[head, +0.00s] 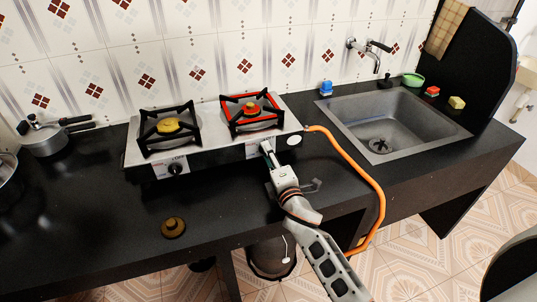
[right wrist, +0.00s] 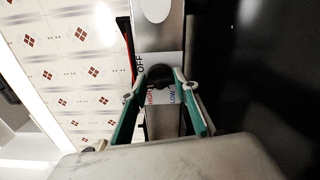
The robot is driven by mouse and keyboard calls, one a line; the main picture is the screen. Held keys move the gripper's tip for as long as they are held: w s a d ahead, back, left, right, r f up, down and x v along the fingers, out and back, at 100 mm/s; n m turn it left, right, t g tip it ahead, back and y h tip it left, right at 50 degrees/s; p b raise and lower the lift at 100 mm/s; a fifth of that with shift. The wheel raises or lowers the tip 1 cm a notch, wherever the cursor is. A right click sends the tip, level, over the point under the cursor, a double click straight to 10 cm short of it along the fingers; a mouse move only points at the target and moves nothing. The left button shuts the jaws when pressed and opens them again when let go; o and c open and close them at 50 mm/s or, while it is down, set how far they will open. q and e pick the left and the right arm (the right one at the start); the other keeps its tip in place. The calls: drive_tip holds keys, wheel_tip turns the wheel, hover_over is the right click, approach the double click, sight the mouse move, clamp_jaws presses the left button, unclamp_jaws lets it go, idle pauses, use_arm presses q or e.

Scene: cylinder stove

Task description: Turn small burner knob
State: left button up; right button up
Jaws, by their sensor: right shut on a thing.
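A two-burner stove (head: 208,125) stands on the black counter. My right gripper (head: 267,147) is at the stove's front panel below the right burner. In the right wrist view its two fingers (right wrist: 160,84) are closed around the dark round knob (right wrist: 160,72), one on each side. The panel beside the knob reads OFF, HIGH and LOW. The left burner's black knob (head: 175,168) is free. My left gripper is not in view.
An orange hose (head: 366,174) runs from the stove's right end down past the counter edge, close to my right arm. A sink (head: 388,124) is at the right. A brown round object (head: 174,227) lies on the counter's front left. A pot (head: 44,138) stands at the far left.

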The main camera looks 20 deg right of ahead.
drive_tip(key=shift+m, duration=0.8)
drive_tip(key=o, duration=1.1)
drive_tip(key=shift+s, duration=0.3)
drive_tip(key=s, duration=1.1)
drive_tip(key=shift+s+d, duration=0.2)
drive_tip(key=shift+s, duration=0.05)
